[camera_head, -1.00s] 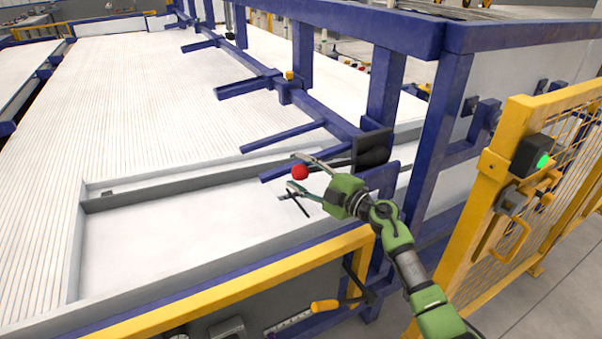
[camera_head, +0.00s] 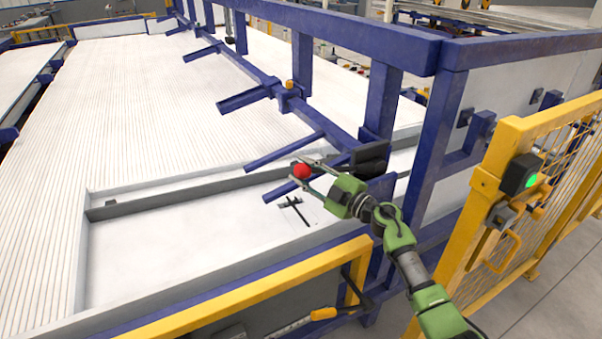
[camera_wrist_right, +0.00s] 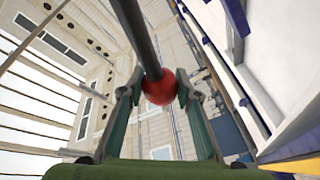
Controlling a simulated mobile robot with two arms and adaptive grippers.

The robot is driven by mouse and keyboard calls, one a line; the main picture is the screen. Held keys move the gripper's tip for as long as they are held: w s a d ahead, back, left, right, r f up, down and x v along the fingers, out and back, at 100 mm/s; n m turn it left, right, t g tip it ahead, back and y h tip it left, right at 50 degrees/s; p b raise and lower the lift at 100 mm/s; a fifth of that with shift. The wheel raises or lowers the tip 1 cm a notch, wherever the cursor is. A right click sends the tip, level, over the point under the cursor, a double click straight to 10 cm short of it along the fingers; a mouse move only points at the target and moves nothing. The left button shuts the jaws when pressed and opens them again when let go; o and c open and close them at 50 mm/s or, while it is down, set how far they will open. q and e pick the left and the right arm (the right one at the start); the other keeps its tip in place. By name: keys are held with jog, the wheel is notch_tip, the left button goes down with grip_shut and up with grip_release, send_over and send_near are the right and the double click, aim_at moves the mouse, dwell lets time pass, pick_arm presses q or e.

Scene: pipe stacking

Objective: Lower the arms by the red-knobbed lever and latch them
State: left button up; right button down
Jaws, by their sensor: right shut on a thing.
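The red knob (camera_head: 302,171) sits between the fingertips of my right gripper (camera_head: 297,169), which is shut on it. In the right wrist view the red knob (camera_wrist_right: 159,88) is at the end of a dark lever rod (camera_wrist_right: 138,35), with a finger on each side. The lever rod is hard to make out in the head view. Several blue arms (camera_head: 255,97) stick out leftward from a long blue rail over the white bed, the nearest ones close to the knob. The latch cannot be made out. My left gripper is not in view.
A blue frame (camera_head: 440,150) stands just right of the gripper, with a black block (camera_head: 370,158) beside it. A yellow guard rail (camera_head: 240,290) runs along the front. A yellow mesh gate (camera_head: 505,180) is at right. The white bed (camera_head: 180,240) is clear at left.

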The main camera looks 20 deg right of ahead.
jog(key=w+d+r+m+t+h+p, duration=0.1)
jog(key=d+r+m+t+h+p, duration=0.1)
jog(key=d+r+m+p, duration=0.8)
jog(key=d+r+m+t, duration=0.1)
jog(key=d+r, duration=0.4)
jog(key=r, duration=0.2)
jog(key=shift+d+r+m+t, duration=0.3)
jog(key=shift+m+t, duration=0.1)
jog(key=shift+w, duration=0.1)
jog(key=c, duration=1.7)
grip_release()
jog(key=shift+r, duration=0.1)
jog(key=shift+o, duration=1)
jog(key=shift+d, duration=0.1)
jog(key=shift+f, duration=0.2)
